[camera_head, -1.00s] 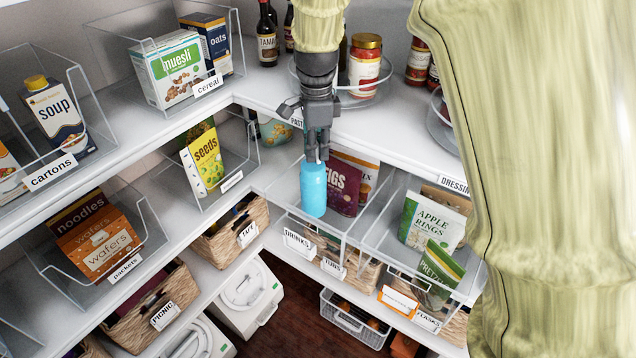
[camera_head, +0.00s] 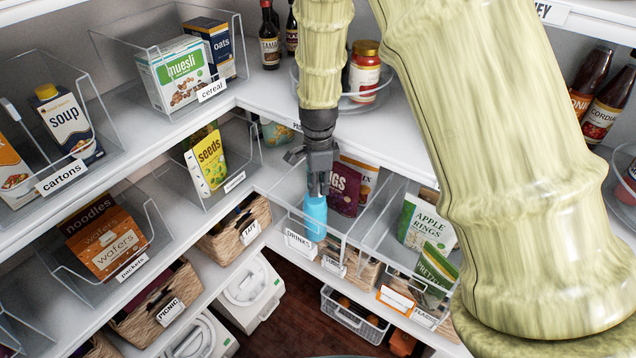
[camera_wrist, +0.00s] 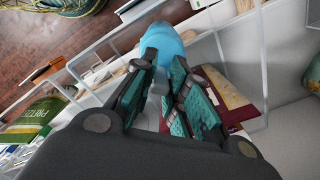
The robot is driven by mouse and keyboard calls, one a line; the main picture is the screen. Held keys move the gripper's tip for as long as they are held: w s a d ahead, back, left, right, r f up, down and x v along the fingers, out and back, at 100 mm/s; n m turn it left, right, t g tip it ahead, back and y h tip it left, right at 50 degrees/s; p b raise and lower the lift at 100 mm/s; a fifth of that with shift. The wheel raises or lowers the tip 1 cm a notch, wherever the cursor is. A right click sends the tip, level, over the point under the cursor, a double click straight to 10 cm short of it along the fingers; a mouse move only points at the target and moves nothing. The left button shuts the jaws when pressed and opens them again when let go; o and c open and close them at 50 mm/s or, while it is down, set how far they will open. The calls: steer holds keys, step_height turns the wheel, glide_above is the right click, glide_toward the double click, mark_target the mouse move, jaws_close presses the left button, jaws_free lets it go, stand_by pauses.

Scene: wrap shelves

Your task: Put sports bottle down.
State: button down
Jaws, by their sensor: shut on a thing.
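The blue sports bottle (camera_head: 315,217) hangs below my gripper (camera_head: 317,190) in the head view, over the front part of a clear shelf bin (camera_head: 345,236) by the "drinks" label. The wrist view shows the bottle (camera_wrist: 163,42) at the ends of the fingers of my gripper (camera_wrist: 160,75), which are closed on its narrow top. Its lower end is partly behind the bin's clear front, and I cannot tell whether it touches the bin floor. A purple packet (camera_head: 344,190) stands behind the bottle.
The "drinks" label (camera_head: 300,244) is left of the bottle. A bin with apple rings (camera_head: 424,222) and pretzels (camera_head: 434,262) is to the right. The upper shelf edge (camera_head: 385,152) lies close behind my gripper. Wicker baskets (camera_head: 235,235) are lower down.

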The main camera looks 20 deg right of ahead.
steer(key=shift+f, duration=0.35)
steer(key=c, duration=1.4)
jaws_free()
steer(key=shift+f, duration=0.15)
steer(key=shift+r+b, duration=2.3)
steer(key=shift+r, duration=3.9)
